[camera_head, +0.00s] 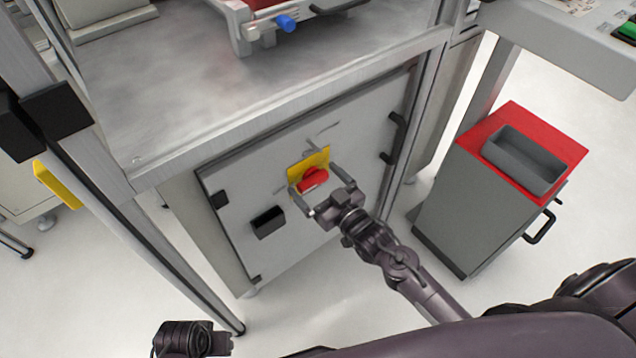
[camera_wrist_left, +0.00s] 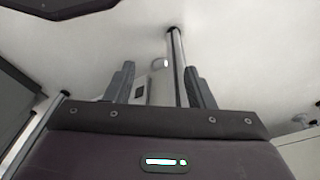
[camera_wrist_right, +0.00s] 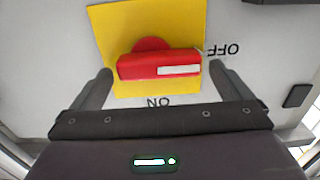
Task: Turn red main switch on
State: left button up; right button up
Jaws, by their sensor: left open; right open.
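The red main switch (camera_head: 313,180) sits on a yellow plate (camera_head: 309,163) on the grey cabinet door. In the right wrist view, the switch's red handle (camera_wrist_right: 160,65) lies nearly level, its white mark at the right end towards the printed OFF. The word ON is printed below the yellow plate (camera_wrist_right: 110,30). My right gripper (camera_head: 313,177) is open, with one finger at each end of the handle; contact cannot be told. It also shows in the right wrist view (camera_wrist_right: 161,72). My left gripper (camera_wrist_left: 159,70) is open and empty, away from the switch.
A black box-shaped handle (camera_head: 268,222) sits on the door, left of the switch. The metal worktop (camera_head: 200,95) overhangs the door. A grey cart with a red top (camera_head: 480,139) stands to the right. The floor in front is clear.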

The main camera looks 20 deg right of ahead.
jog(key=c, duration=1)
